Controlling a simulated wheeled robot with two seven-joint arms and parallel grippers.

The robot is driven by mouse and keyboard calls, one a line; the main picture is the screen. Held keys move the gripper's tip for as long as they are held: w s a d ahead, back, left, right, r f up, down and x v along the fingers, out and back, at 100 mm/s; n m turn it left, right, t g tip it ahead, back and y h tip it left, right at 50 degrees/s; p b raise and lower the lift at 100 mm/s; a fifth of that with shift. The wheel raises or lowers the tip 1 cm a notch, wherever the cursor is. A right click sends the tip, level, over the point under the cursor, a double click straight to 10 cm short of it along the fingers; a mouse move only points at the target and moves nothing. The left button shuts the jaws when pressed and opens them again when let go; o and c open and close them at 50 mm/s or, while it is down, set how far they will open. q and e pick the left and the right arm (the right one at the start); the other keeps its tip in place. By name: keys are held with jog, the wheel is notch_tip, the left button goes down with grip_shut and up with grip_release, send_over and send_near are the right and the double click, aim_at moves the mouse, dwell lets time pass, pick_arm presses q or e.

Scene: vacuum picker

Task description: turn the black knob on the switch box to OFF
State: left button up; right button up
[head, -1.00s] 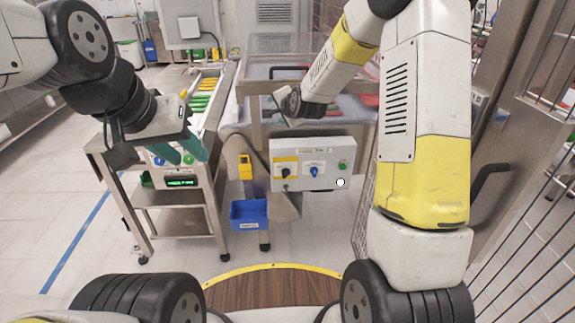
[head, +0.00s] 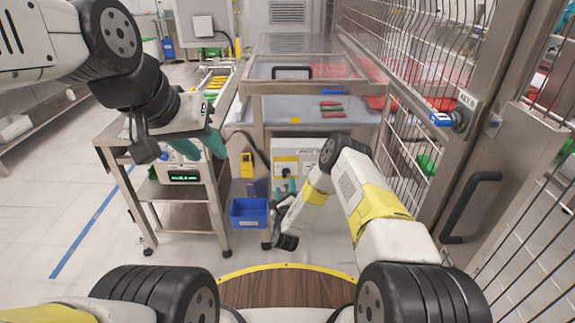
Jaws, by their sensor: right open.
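The grey switch box (head: 310,145) hangs on the frame under the bench, its right part hidden behind my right arm. The yellow plate (head: 287,159) of the black knob shows at the box's left. The knob itself is hard to make out behind the fingertips, so its setting cannot be read. My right gripper (head: 287,186) is open, with its teal fingers pointing up at the lower left of the box, in front of or just below the knob. Contact cannot be told. My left gripper (head: 200,146) is open and empty over the steel cart.
The steel cart (head: 190,218) with a green display stands left of the box. A yellow device (head: 246,165) is beside the box. A wire-mesh fence and door with a black handle (head: 470,205) close off the right.

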aim_at(285, 177)
jog(key=w, duration=0.7)
jog(key=shift+w, duration=0.35)
grip_shut()
jog(key=shift+n, duration=0.4)
jog(key=n, duration=0.4)
jog(key=shift+a+f, duration=0.1)
jog(key=n, duration=0.4)
jog(key=shift+f, duration=0.15)
jog(key=n, duration=0.5)
jog(key=shift+f, duration=0.1)
jog(key=shift+f+n, duration=0.15)
jog(key=shift+n, duration=1.85)
jog(key=shift+s, duration=0.1)
